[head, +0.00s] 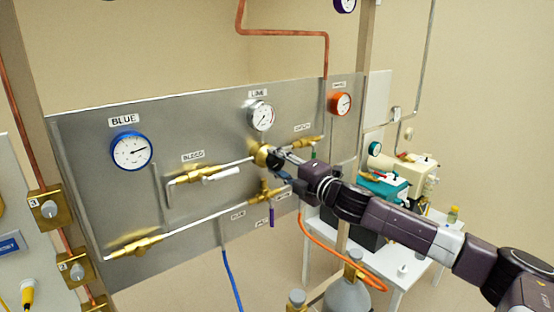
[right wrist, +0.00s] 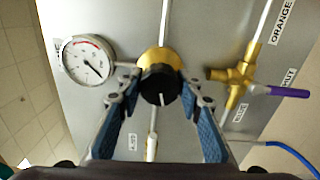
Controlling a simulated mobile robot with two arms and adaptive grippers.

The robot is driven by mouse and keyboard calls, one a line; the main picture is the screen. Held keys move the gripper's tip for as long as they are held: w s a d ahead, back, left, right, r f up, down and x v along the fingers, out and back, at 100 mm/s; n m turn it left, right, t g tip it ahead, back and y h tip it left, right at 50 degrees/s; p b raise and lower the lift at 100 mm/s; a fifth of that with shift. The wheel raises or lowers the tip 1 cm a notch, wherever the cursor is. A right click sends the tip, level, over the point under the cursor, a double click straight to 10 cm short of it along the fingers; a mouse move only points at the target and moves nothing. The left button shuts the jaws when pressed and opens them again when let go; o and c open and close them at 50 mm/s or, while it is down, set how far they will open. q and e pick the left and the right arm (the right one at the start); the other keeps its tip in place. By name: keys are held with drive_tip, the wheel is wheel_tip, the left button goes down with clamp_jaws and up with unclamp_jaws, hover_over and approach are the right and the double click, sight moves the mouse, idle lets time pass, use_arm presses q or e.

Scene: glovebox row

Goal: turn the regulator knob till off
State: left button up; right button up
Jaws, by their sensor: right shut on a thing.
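The black regulator knob (right wrist: 159,86) is on a round brass regulator body (right wrist: 158,57) in the right wrist view. A white mark on the knob points toward the bottom of that picture. My right gripper (right wrist: 157,88) is shut on the knob, with one blue-padded finger on each side. In the head view the brass regulator body (head: 262,155) shows on the steel panel, and my right gripper (head: 278,159) covers the knob. The white LIME gauge (head: 261,115) is just above; it also shows in the right wrist view (right wrist: 88,60). My left gripper is out of view.
A brass valve with a purple handle (right wrist: 287,91) is close beside the right gripper. A white-handled bleed valve (head: 222,174) is left of the regulator. The blue gauge (head: 131,151) and orange gauge (head: 340,103) flank it. A white table (head: 398,277) with equipment stands behind my arm.

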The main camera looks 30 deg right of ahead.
drive_tip(key=n+p, duration=0.1)
drive_tip(key=n, duration=0.4)
drive_tip(key=shift+n+p, duration=0.3)
drive_tip(key=shift+p, duration=0.05)
idle(0.4)
drive_tip(key=o, duration=1.2)
drive_tip(key=shift+c, duration=0.2)
drive_tip(key=shift+s+d+f, duration=0.1)
drive_tip(key=shift+s, duration=0.4)
drive_tip(key=shift+s+d+f, duration=0.1)
drive_tip(key=shift+s, duration=0.4)
drive_tip(key=shift+s+d, duration=0.1)
drive_tip(key=shift+s, duration=1.2)
approach(280, 164)
drive_tip(key=shift+s+r, duration=0.2)
drive_tip(key=shift+s, duration=0.35)
